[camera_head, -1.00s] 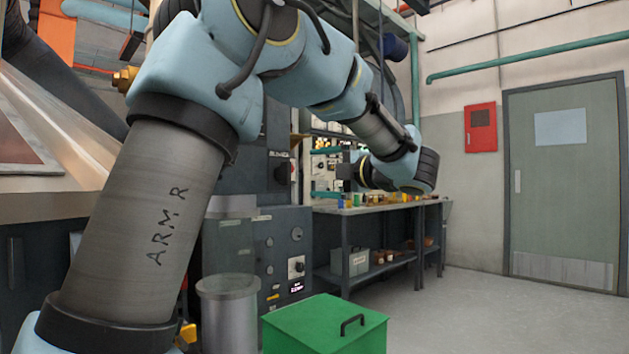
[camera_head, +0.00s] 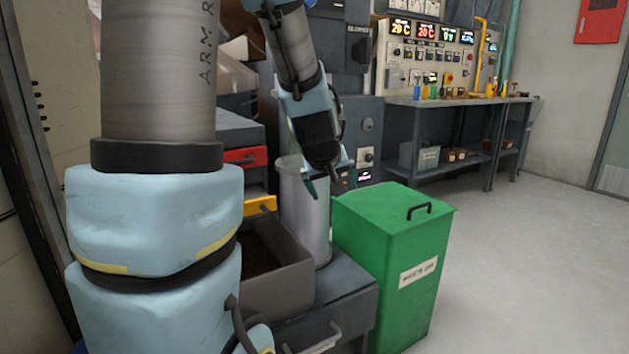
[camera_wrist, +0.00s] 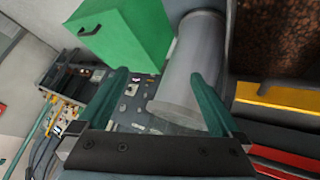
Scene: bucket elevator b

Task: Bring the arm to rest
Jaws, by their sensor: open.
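My gripper (camera_head: 327,188) points down in front of the grey cylinder, near the green bin's left edge, in the head view. In the wrist view my gripper (camera_wrist: 163,92) shows two green fingers spread apart, with nothing between them. Behind the fingers lie the grey cylinder (camera_wrist: 190,65) and the green bin (camera_wrist: 130,30). My arm comes down from the top of the head view, bent at the wrist. Whether the fingers touch the cylinder cannot be told.
The green bin (camera_head: 390,255) stands right of the cylinder (camera_head: 318,225). A workbench (camera_head: 455,101) and control panel (camera_head: 430,50) stand behind. The floor at right is clear.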

